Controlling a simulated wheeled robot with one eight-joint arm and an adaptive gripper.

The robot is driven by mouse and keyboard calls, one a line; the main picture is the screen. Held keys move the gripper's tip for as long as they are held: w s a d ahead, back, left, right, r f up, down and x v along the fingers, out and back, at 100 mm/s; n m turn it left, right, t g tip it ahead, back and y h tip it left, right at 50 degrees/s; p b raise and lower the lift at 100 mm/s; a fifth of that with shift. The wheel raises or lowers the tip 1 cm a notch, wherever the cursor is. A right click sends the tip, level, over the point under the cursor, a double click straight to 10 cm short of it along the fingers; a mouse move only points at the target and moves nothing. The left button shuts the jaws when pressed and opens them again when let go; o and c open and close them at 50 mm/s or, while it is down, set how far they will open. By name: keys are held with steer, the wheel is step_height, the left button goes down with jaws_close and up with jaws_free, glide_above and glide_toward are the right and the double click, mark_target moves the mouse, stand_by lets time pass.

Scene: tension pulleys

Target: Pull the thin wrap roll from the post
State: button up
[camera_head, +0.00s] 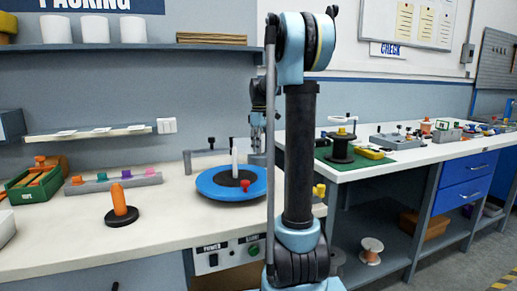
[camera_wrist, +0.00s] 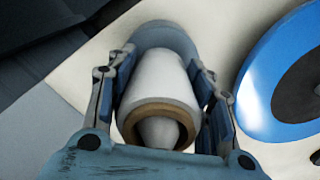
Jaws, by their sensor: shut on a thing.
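The thin wrap roll (camera_wrist: 158,80) is white with a brown cardboard core, seen end-on in the wrist view. The rounded pale tip of the post (camera_wrist: 159,132) shows inside the core, so the roll is still around the post. A grey-blue round base (camera_wrist: 170,36) lies beyond the roll's far end. My gripper (camera_wrist: 163,72) is shut on the roll, one finger on each side. In the head view my gripper (camera_head: 258,122) is small and partly hidden behind my arm, and I cannot make out the roll there.
A blue turntable (camera_head: 208,188) with a dark centre and white post stands beside the roll. An orange spindle on a black base (camera_head: 120,204), a green bin (camera_head: 36,190) and a pegged rail (camera_head: 113,181) stand left. The bench front between spindle and turntable is clear.

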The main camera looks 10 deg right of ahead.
steer(key=shift+r, duration=1.7)
stand_by(1.1)
steer(key=shift+r, duration=1.55)
steer(key=shift+r, duration=0.15)
steer(key=shift+r, duration=1.6)
steer(key=shift+r, duration=0.2)
steer(key=shift+r, duration=1.1)
steer(key=shift+r, duration=0.15)
steer(key=shift+r, duration=1.85)
steer(key=shift+s, duration=0.15)
